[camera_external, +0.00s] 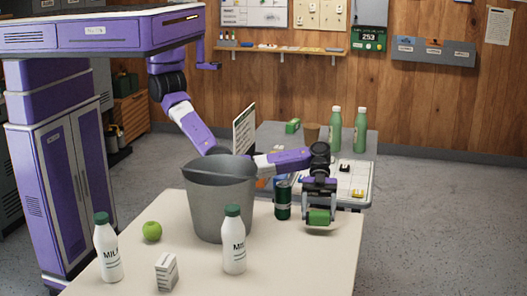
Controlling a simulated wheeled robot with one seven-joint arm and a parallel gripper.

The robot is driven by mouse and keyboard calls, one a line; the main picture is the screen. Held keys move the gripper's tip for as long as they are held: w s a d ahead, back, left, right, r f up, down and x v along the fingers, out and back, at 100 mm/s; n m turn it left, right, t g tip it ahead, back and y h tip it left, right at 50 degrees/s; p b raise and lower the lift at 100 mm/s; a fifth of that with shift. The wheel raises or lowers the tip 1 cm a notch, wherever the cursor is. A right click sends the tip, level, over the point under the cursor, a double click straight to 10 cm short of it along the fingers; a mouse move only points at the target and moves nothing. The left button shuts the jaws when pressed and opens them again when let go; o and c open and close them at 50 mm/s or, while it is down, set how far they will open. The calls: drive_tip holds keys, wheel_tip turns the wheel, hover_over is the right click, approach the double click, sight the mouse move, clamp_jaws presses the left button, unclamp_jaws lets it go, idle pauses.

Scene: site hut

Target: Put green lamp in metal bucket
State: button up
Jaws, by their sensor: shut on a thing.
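The metal bucket (218,207) is grey and stands upright on the near table, in the middle of the view. My gripper (320,205) points down near the table's right side, to the right of the bucket and apart from it. It is shut on a small green thing with grey ends, which looks like the green lamp (320,217). The lamp lies sideways in the jaws, at or just above the table top; I cannot tell whether it touches. The inside of the bucket is mostly hidden by its wall.
A dark green can (283,202) stands between bucket and gripper. Two milk bottles (107,250) (233,245), a small carton (166,272) and a green apple (152,231) are around the bucket. Two green bottles (335,130) (360,132) stand on the back table. The near table's front right is clear.

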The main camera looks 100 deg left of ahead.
sight(317, 229)
drive_tip(key=shift+f, duration=1.5)
drive_tip(key=shift+f, duration=0.1)
drive_tip(key=shift+f+b, duration=0.1)
drive_tip(key=shift+b, duration=0.2)
drive_tip(key=o, duration=0.7)
drive_tip(key=shift+c, duration=0.2)
drive_tip(key=shift+o, duration=0.4)
drive_tip(key=v, duration=0.4)
drive_tip(key=p+v, duration=0.1)
drive_tip(key=v, duration=0.2)
drive_tip(key=shift+s+a, duration=0.25)
drive_tip(key=shift+a, duration=0.15)
